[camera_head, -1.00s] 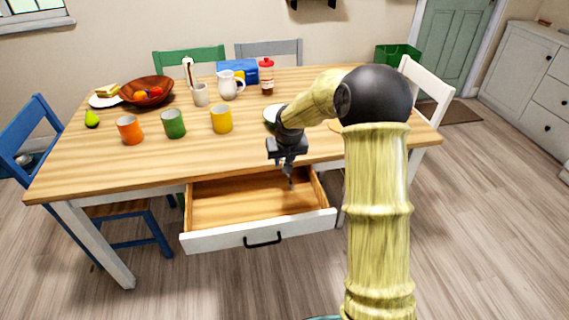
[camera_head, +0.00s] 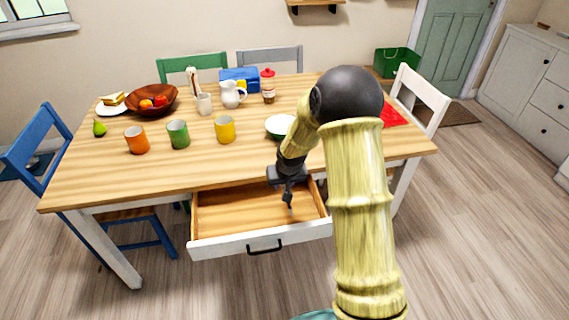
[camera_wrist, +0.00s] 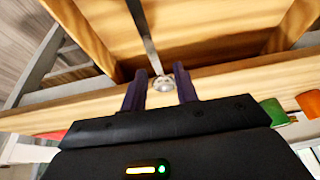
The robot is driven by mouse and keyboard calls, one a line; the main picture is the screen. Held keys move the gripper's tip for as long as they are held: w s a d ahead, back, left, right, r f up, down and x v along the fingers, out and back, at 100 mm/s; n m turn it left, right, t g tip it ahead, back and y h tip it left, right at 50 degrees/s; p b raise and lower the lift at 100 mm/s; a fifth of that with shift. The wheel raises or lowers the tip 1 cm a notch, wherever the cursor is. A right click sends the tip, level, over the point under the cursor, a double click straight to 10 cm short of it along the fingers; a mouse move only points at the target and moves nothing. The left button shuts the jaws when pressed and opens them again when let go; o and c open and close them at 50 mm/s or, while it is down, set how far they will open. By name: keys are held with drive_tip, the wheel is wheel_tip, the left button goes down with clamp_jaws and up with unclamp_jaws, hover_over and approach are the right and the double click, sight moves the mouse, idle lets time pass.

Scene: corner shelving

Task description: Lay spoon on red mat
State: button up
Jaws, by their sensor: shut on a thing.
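My gripper (camera_head: 288,200) is over the open drawer (camera_head: 262,244) in the head view, pointing down near its right side. In the wrist view my gripper (camera_wrist: 160,92) has its two dark fingers on either side of the shiny end of a thin metal spoon (camera_wrist: 146,35). The spoon's long part reaches away from the fingers over the drawer's wood. I cannot make the spoon out in the head view. The red mat (camera_head: 393,116) lies on the right of the tabletop, partly hidden behind my arm. Red also shows at the left of the wrist view.
The table (camera_head: 110,175) holds orange (camera_head: 137,140), green (camera_head: 178,134) and yellow (camera_head: 225,129) cups. A pale green-rimmed bowl (camera_head: 281,126) stands left of my arm. The table's front edge lies just behind my gripper. A white chair (camera_head: 420,98) stands at the right.

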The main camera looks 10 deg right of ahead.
drive_tip(key=s+d+r+p, duration=0.1)
drive_tip(key=s+r+p, duration=0.3)
drive_tip(key=s+p, duration=0.6)
drive_tip(key=shift+d+p, duration=0.15)
drive_tip(key=shift+p, duration=0.75)
drive_tip(key=shift+w+d, duration=0.1)
